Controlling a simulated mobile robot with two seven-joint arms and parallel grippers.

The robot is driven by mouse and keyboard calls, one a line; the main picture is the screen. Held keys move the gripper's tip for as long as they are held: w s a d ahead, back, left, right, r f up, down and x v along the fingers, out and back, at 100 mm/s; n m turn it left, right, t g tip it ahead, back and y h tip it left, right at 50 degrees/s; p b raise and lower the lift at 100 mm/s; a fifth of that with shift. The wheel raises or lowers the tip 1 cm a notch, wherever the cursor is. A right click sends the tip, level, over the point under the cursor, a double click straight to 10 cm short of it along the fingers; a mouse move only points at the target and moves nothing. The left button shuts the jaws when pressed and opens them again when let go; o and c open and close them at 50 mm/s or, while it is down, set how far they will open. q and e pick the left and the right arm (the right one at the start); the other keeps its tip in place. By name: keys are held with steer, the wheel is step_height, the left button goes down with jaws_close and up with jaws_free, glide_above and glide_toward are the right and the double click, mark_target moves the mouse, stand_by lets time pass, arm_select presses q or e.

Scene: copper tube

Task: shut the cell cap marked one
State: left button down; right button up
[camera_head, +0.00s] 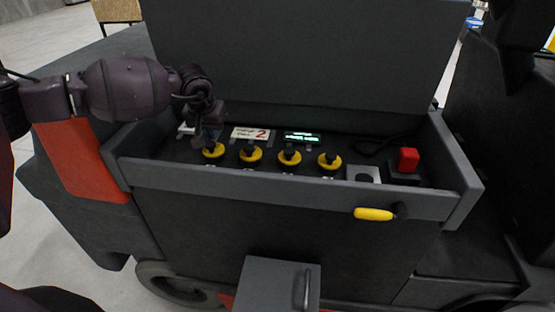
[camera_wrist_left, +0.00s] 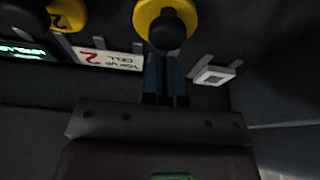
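A row of several yellow cell caps with black knobs sits in the console tray. The leftmost cap (camera_head: 213,153), by position cap one, lies right below my left gripper (camera_head: 212,138); its own mark is not readable. It also shows large at the top of the left wrist view (camera_wrist_left: 165,22). There, the blue fingers of my left gripper (camera_wrist_left: 166,62) are side by side, seemingly shut, with their tips at the cap's black knob. I cannot tell if they touch it. Cap two (camera_wrist_left: 66,14) shows its number beside it. My right gripper is not visible.
A label reading "top up cell 2" (camera_head: 250,133) and a lit green display (camera_head: 301,138) stand behind the caps. A red button (camera_head: 407,160) is at the tray's right. A yellow handle (camera_head: 373,214) sticks out in front. The tray's front wall (camera_head: 290,186) is a raised edge.

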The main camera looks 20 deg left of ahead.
arm_select(q)
steer(key=shift+s+d+r, duration=0.15)
steer(key=shift+s+r, duration=0.1)
steer(key=shift+s, duration=0.25)
steer(key=shift+s+r+p, duration=0.2)
steer(key=shift+s+r, duration=0.25)
steer(key=shift+r, duration=0.2)
steer(key=shift+s+r+p, duration=0.2)
steer(key=shift+s+r, duration=0.2)
steer(key=shift+r, duration=0.45)
steer(key=shift+w+r, duration=0.1)
steer(key=shift+w, duration=0.3)
steer(key=shift+w+r+p, duration=0.2)
steer(key=shift+p, duration=0.15)
steer(key=shift+s+r, duration=0.15)
steer(key=shift+r, duration=0.55)
steer(key=shift+r+p, duration=0.75)
steer(key=shift+r, duration=0.2)
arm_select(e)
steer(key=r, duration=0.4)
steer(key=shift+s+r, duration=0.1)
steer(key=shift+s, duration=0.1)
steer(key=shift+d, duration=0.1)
